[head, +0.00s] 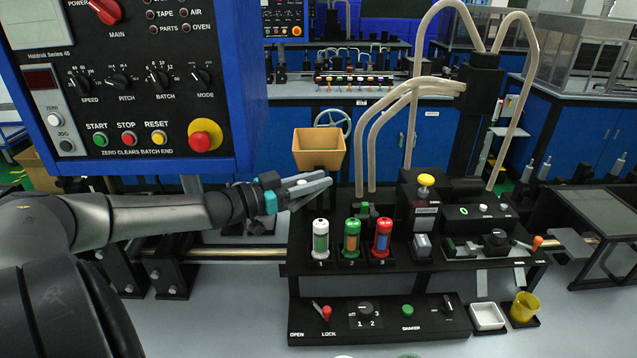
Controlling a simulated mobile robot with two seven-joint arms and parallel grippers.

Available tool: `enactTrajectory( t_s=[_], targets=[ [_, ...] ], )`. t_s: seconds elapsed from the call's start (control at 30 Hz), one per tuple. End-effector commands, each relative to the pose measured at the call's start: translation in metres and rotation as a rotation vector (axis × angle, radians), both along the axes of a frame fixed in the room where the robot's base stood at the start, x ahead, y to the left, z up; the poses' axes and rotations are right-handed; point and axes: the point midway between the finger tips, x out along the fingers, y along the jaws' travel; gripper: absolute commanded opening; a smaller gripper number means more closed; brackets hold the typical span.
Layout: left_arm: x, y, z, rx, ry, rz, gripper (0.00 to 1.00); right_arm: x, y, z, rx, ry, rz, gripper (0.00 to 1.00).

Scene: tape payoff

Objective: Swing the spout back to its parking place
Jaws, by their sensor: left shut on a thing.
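My left gripper (312,186) reaches in from the left and points right, in front of and below a tan open-topped hopper (320,152). Its grey fingers are shut on a small pale thing (301,182), mostly hidden between them. I cannot tell whether this is part of the spout. Beige curved tubes (392,103) run from a black block (468,88) and bend down behind the rack, to the right of the fingertips. No parking place can be made out. My right gripper is not in view.
A black rack holds white (320,240), green (351,238) and red (382,238) canisters just below the gripper. A blue control panel (130,85) hangs at upper left, above my arm. A white tray (487,317) and yellow cup (524,307) stand at lower right.

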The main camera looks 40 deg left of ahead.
Motion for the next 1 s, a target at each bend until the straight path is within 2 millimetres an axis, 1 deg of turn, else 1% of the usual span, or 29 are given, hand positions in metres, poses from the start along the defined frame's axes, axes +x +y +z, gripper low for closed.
enactTrajectory(
  t_s=[0.33,0.37,0.5,0.6,0.87,1.0],
  targets=[
    [-0.0006,0.0002,-0.0019,0.000,0.004,0.000,0.00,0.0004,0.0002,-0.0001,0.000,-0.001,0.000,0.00],
    [-0.0006,0.0002,-0.0019,0.001,0.005,0.000,0.30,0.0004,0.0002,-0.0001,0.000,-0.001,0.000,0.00],
    [-0.0005,0.0002,-0.0015,0.001,0.004,0.000,0.46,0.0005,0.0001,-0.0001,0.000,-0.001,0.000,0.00],
    [-0.0003,0.0002,-0.0012,0.001,0.003,0.000,0.56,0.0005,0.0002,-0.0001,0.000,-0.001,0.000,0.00],
    [-0.0005,0.0003,-0.0007,0.001,0.002,0.000,0.56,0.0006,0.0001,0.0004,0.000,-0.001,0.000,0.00],
    [-0.0046,0.0018,-0.0006,0.000,0.004,0.001,0.56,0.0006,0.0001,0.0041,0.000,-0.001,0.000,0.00]
  ],
)
